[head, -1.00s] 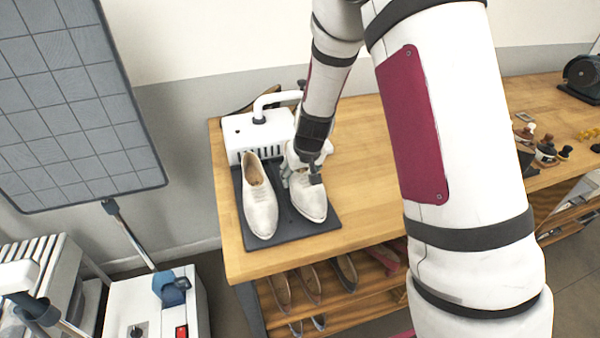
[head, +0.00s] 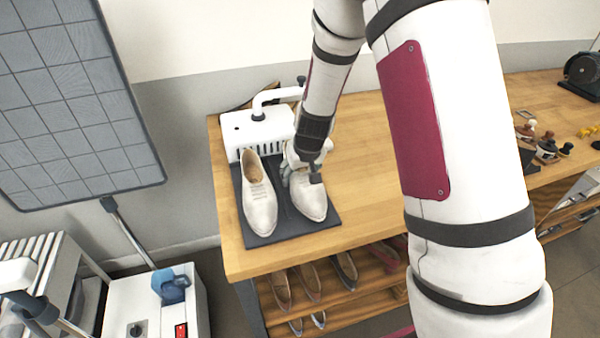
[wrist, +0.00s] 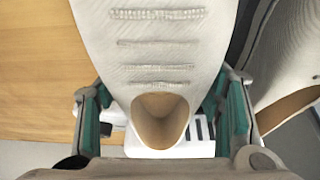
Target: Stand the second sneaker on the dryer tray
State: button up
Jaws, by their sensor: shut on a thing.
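Two off-white sneakers stand side by side on the dark dryer tray (head: 272,236) of the white shoe dryer (head: 262,132). The left sneaker (head: 260,205) stands free. The right sneaker (head: 309,203) has its toe toward the table's front edge. My gripper (head: 302,174) is shut on the right sneaker near its heel opening. In the wrist view this sneaker (wrist: 155,50) lies between the two green-padded fingers, with its opening toward the camera. Its sole is hidden, so I cannot tell whether it bears fully on the tray. The left sneaker's side (wrist: 290,60) shows close by at the right.
The wooden bench (head: 370,140) is clear right of the tray. Brushes and small bottles (head: 545,145) stand farther right. Several shoes (head: 310,280) lie on the shelf below. A gridded panel (head: 75,110) and a white machine (head: 155,305) stand at the left.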

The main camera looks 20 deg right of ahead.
jog(key=shift+f, duration=0.4)
dwell(0.5)
jog(key=o, duration=1.3)
jog(key=shift+r, duration=0.1)
jog(key=v, duration=1.1)
jog(key=shift+s+r, duration=0.15)
jog(key=shift+r, duration=0.25)
jog(key=s+a+r+y, duration=0.1)
jog(key=s+r, duration=0.9)
jog(key=s, duration=0.1)
jog(key=shift+h, duration=0.6)
jog(key=s+r, duration=0.1)
jog(key=s, duration=0.4)
jog(key=s+d+r, duration=0.1)
jog(key=s+r, duration=0.1)
jog(key=s, duration=0.4)
jog(key=s+r, duration=0.2)
jog(key=s, duration=0.3)
jog(key=shift+s+d, duration=0.2)
jog(key=shift+s, duration=0.1)
